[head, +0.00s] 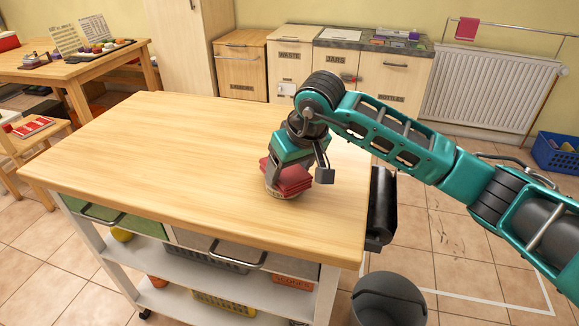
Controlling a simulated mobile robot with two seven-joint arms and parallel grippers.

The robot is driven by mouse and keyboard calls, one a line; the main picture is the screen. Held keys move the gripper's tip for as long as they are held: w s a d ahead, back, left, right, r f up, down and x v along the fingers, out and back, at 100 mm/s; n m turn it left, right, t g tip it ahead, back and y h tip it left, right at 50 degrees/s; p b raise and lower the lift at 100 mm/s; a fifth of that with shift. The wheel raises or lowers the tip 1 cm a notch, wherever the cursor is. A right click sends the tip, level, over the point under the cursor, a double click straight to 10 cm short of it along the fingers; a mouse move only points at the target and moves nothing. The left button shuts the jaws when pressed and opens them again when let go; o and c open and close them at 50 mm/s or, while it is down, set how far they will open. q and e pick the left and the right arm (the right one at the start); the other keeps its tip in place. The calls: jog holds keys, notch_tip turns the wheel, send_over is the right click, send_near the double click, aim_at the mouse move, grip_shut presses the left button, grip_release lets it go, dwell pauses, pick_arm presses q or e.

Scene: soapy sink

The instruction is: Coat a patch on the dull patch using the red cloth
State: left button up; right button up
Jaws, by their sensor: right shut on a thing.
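The red cloth (290,180) is a folded, layered bundle near the right front part of the wooden worktop (150,150). My right gripper (296,165) comes down on it from above and is shut on it. A pale round rim (282,194) shows just under the cloth; I cannot tell whether it is a container or part of the surface. I cannot make out the dull patch; the gripper and cloth may hide it. My left gripper is not in view.
The rest of the worktop is bare. My right arm spans its right side. A dark bin (389,300) stands on the floor at the front right. Behind are cabinets (300,70), a radiator (487,90) and another table (70,70) with a tray.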

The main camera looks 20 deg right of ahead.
aim_at(290, 171)
jog(key=shift+f, duration=0.1)
jog(key=shift+r, duration=0.2)
jog(key=shift+r+p, duration=0.35)
jog(key=shift+p, duration=0.05)
jog(key=shift+c, duration=1.1)
jog(key=shift+r+p, duration=1.5)
jog(key=shift+r, duration=1.5)
jog(key=shift+s+f, duration=0.1)
